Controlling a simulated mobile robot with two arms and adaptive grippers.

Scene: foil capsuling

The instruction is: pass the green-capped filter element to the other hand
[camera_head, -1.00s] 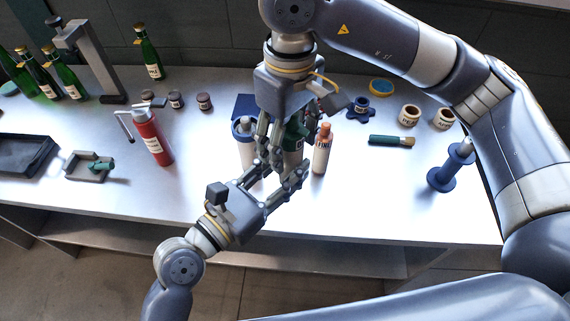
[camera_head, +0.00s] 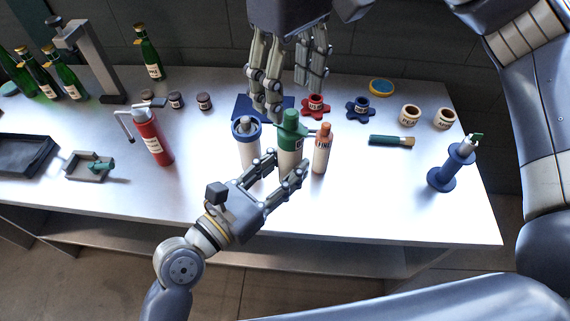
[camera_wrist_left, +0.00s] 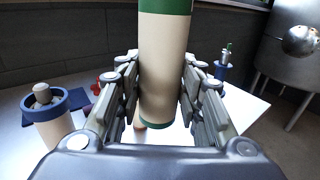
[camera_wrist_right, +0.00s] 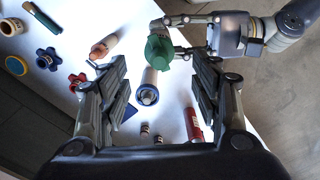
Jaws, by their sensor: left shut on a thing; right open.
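The green-capped filter element (camera_head: 290,155) stands upright with a cream body and a green cap on top. My left gripper (camera_head: 284,172) is shut on its body from the front. In the left wrist view the cream body (camera_wrist_left: 165,65) sits between both fingers, with a green band at its lower end. My right gripper (camera_head: 292,100) is open and empty above and behind the green cap. In the right wrist view the green cap (camera_wrist_right: 158,50) shows beyond the spread fingers, not touching them.
A blue-collared canister (camera_head: 247,152) stands close on the left and an orange-capped bottle (camera_head: 322,150) close on the right. A red cylinder (camera_head: 150,138) stands further left. A blue spool stand (camera_head: 441,180) is at the right. The table front is mostly clear.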

